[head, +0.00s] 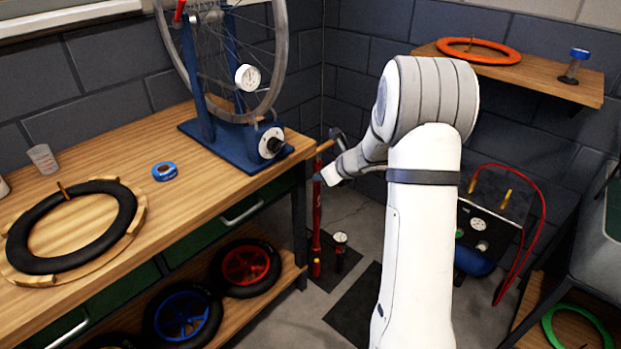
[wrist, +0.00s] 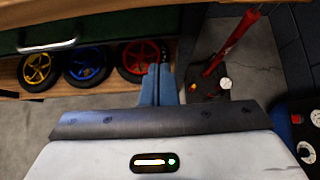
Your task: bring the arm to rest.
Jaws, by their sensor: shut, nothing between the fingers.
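My arm rises in the middle of the head view and bends over at the top. My gripper (head: 322,181) hangs left of the arm, in the gap beyond the right end of the wooden workbench (head: 215,190). In the wrist view my gripper (wrist: 158,70) points forward with its two blue-grey fingers together and nothing between them. It touches nothing that I can see. The red floor pump (head: 316,230) stands on the floor below it, and the pump also shows right of the fingers in the wrist view (wrist: 230,45).
The blue truing stand (head: 203,125) with a wheel stands at the bench's right end. A black tire (head: 125,225) lies on a round wooden board. Small wheels (head: 245,268) sit on the lower shelf. A wall shelf (head: 570,90) and a compressor with a red hose (head: 541,200) are at right.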

